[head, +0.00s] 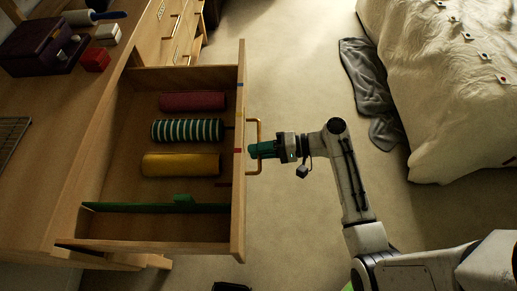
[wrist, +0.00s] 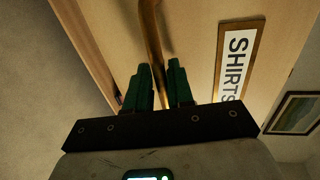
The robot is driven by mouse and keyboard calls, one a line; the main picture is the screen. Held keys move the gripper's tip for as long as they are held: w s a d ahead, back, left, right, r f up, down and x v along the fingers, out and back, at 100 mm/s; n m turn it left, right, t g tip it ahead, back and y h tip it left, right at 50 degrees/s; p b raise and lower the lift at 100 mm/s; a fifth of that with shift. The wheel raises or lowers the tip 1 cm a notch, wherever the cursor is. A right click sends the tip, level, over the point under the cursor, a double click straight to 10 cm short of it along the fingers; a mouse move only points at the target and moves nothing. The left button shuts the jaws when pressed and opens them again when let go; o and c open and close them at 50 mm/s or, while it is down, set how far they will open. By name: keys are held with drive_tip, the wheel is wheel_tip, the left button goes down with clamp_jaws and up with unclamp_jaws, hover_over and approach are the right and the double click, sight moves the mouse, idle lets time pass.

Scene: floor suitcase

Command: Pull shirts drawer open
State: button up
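The shirts drawer (head: 122,153) is pulled far out of the wooden dresser in the head view. A label reading SHIRTS (wrist: 236,62) is on its front in the wrist view. The drawer's brass handle (head: 259,128) stands out from the front. My gripper (head: 256,151) is at the middle of this handle, its green fingers on either side of the bar. In the wrist view the handle (wrist: 151,30) runs between the two fingers (wrist: 158,68), which look closed around it. The exact contact is partly hidden.
Rolled red (head: 192,101), striped (head: 187,130) and yellow (head: 180,164) cloths lie inside, behind a green divider (head: 150,207). A dark box (head: 40,45) and red block (head: 95,60) sit on the dresser. A bed (head: 440,90) and grey blanket (head: 368,85) are right.

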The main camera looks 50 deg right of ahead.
drive_tip(key=shift+o, duration=0.6)
drive_tip(key=v, duration=1)
drive_tip(key=shift+s+d, duration=0.25)
drive_tip(key=shift+d, duration=0.05)
